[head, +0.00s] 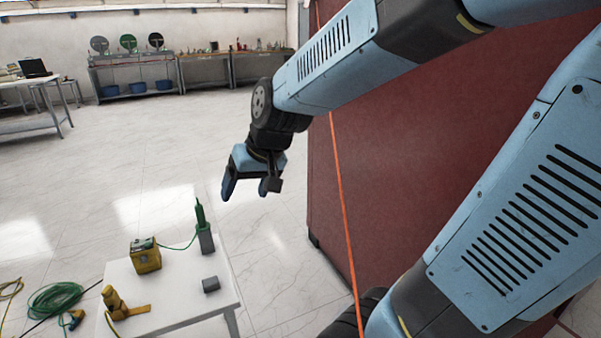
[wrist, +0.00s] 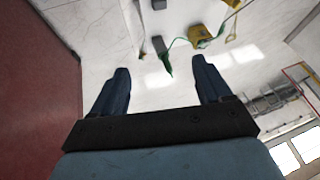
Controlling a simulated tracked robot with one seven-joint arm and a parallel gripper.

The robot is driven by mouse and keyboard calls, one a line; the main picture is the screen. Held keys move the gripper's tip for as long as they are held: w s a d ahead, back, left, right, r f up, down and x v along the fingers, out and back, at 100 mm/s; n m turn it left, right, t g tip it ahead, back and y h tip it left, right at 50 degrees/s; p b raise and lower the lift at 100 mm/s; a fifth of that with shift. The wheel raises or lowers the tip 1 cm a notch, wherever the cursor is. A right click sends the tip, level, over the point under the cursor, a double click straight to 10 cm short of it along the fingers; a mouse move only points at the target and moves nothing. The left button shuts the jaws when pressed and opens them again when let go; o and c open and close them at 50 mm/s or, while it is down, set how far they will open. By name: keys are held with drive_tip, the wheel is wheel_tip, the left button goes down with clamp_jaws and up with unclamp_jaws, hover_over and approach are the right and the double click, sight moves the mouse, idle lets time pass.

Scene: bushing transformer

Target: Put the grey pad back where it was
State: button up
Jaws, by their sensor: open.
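A small grey pad (head: 210,284) lies on the white table (head: 178,305), near its right edge. In the wrist view a small grey piece (wrist: 158,4) shows at the top edge, partly cut off; it looks like the same pad. My gripper (head: 245,190) is open and empty, held in the air above and beyond the table. In the wrist view its two fingers (wrist: 160,85) are spread apart with nothing between them.
On the table stand a green tool on a grey block (head: 205,238), a yellow box (head: 145,256) and a yellow tool (head: 115,302). A dark red cabinet (head: 400,150) stands right of the gripper. A green cable coil (head: 54,300) lies on the floor. The floor behind is clear.

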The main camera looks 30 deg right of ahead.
drive_tip(key=s+d+r+h, duration=0.2)
drive_tip(key=s+d+r, duration=0.4)
drive_tip(key=s, duration=0.5)
drive_tip(key=shift+d+r+t+h, duration=0.35)
drive_tip(key=shift+r+t+h, duration=0.05)
drive_tip(key=shift+r, duration=0.05)
